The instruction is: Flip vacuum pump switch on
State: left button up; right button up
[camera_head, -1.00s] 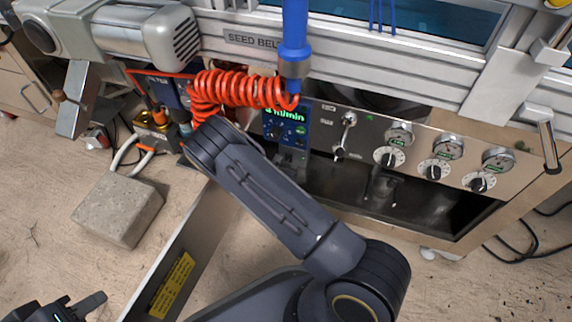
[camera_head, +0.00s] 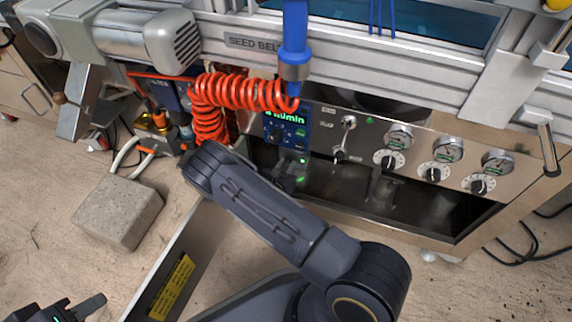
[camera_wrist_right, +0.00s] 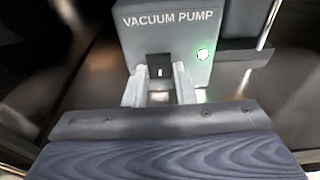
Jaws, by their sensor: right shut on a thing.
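The grey vacuum pump box (camera_wrist_right: 190,35) fills the top middle of the right wrist view, its label readable. Its switch (camera_wrist_right: 159,71) is a small rocker in a dark recess, with a white mark on it. A green lamp (camera_wrist_right: 203,55) to the right of the switch is lit. My right gripper (camera_wrist_right: 160,88) has its two pale fingers at the switch, one on either side, shut on it. In the head view my right arm hides most of the box; the green glow (camera_head: 302,181) shows there. My left gripper (camera_head: 75,308) is at the bottom left, partly cut off, away from the pump.
A coiled red hose (camera_head: 240,93) hangs above my right arm. A blue flow display (camera_head: 286,127) and a panel with dials (camera_head: 433,172) are close by. A concrete block (camera_head: 118,212) lies on the floor at left.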

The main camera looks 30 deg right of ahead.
jog(key=shift+f+h, duration=0.1)
jog(key=shift+h, duration=0.2)
jog(key=o, duration=1)
jog(key=shift+t, duration=0.3)
jog(key=p+v, duration=0.3)
jog(key=v, duration=0.3)
jog(key=shift+s+a+r, duration=0.2)
jog(key=shift+a, duration=0.05)
jog(key=shift+s+a, duration=0.4)
